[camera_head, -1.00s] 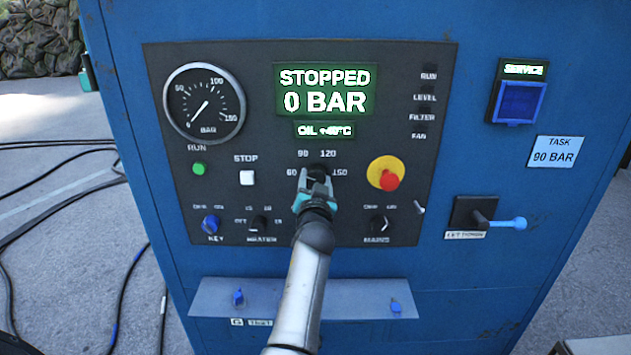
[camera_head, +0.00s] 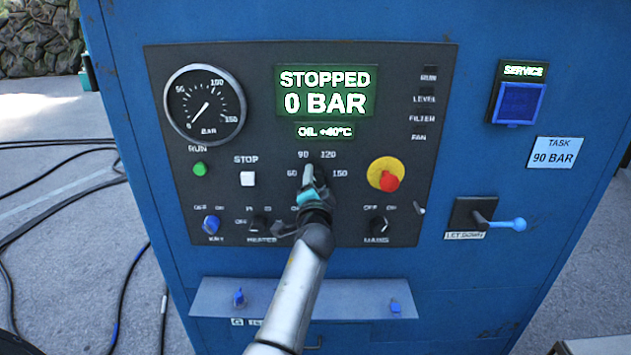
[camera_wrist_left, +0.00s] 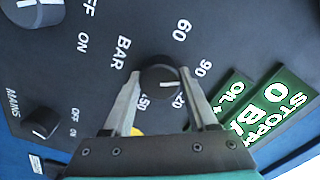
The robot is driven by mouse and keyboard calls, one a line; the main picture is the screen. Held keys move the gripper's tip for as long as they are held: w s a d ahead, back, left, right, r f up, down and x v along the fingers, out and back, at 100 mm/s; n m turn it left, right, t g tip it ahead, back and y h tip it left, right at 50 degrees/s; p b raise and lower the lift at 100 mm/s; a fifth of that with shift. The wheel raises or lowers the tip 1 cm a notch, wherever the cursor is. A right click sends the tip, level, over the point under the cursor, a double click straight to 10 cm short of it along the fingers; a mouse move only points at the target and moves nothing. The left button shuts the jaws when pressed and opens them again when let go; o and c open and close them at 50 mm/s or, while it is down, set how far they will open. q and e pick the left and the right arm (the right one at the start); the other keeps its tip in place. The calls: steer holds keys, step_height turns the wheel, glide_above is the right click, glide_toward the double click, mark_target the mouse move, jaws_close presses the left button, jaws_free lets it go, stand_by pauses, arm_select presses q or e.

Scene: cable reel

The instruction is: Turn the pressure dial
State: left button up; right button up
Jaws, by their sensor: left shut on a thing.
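The pressure dial (camera_wrist_left: 160,80) is a round black knob with a white pointer line, seen between my left fingers in the wrist view. Numbers 60, 90, 120 and 150 are printed around it. The line points roughly between 90 and 120. In the head view the dial (camera_head: 318,172) is mostly hidden by my left gripper (camera_head: 312,183), which is shut on it; the gripper also shows in the wrist view (camera_wrist_left: 162,100). The display (camera_head: 325,92) reads STOPPED, 0 BAR. A task card (camera_head: 555,152) reads 90 BAR. My right gripper is out of view.
A red emergency button (camera_head: 388,180) on a yellow base sits right of the dial. A white stop button (camera_head: 247,178), green run button (camera_head: 200,168), heater knob (camera_head: 262,225) and mains knob (camera_head: 378,225) are nearby. A blue-tipped let-down lever (camera_head: 508,224) sticks out at right.

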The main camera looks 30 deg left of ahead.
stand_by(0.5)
arm_select(q)
steer(key=o, duration=1.4)
steer(key=shift+s+f, duration=0.1)
